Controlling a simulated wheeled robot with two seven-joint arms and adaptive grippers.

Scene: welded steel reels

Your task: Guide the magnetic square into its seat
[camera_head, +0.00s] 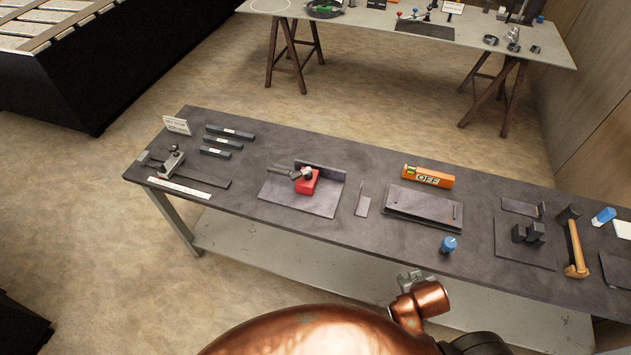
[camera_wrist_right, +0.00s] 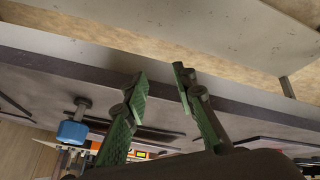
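A red block (camera_head: 307,182), which looks like the magnetic square, sits on a dark flat plate (camera_head: 285,199) on the left half of the bench. A low upright strip (camera_head: 328,172) stands behind it. A grey lever-like piece (camera_head: 281,169) lies against the block's upper left; I cannot tell whether it is joined to it. My right gripper (camera_head: 409,279) is at the bench's near edge, well right of and nearer than the block. In the right wrist view its two green fingers (camera_wrist_right: 160,80) stand apart with nothing between them. My left gripper is out of view. Which part is the seat is unclear.
A blue-capped piece (camera_head: 448,245) stands near the right gripper and shows in the wrist view (camera_wrist_right: 72,130). An orange level (camera_head: 428,177), a raised plate (camera_head: 423,205), dark blocks (camera_head: 527,234) and a hammer (camera_head: 575,250) occupy the right. Dark bars (camera_head: 222,142) lie at left.

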